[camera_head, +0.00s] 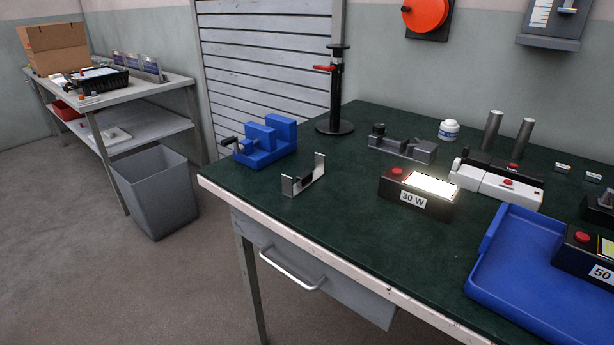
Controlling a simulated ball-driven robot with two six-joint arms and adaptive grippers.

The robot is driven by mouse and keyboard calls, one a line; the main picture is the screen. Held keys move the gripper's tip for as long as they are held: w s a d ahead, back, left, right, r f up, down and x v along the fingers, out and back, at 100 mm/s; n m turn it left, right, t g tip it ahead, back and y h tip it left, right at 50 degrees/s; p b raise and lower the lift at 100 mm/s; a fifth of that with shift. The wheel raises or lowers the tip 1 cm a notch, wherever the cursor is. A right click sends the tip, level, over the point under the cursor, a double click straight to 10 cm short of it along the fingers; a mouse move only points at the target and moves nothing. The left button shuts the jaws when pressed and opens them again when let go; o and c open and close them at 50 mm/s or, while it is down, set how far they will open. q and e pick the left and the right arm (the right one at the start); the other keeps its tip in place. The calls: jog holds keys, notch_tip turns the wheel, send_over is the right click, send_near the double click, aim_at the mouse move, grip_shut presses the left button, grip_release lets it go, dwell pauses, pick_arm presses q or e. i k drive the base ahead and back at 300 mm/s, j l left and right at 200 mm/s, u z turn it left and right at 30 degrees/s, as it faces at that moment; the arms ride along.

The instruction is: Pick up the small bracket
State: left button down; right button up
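The small bracket (303,180) is a U-shaped metal piece with two upright ends. It stands on the green tabletop near the table's left front edge, in front of the blue vise. Nothing touches it, and its whole outline shows. Neither of my grippers shows in the head view.
The blue vise (266,143) and a black stand (335,95) are behind the bracket. A lit 30 W floodlight (419,192), a grey vise (402,147) and a blue tray (492,276) are to its right. The green table (330,220) is clear around the bracket. A grey bin (158,190) stands on the floor.

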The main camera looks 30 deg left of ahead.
aim_at(305, 179)
jog(key=j+u, duration=0.25)
jog(key=u, duration=0.15)
jog(key=j+u, duration=0.25)
jog(key=u, duration=0.15)
jog(key=i+j+u, duration=0.15)
jog(key=u, duration=0.25)
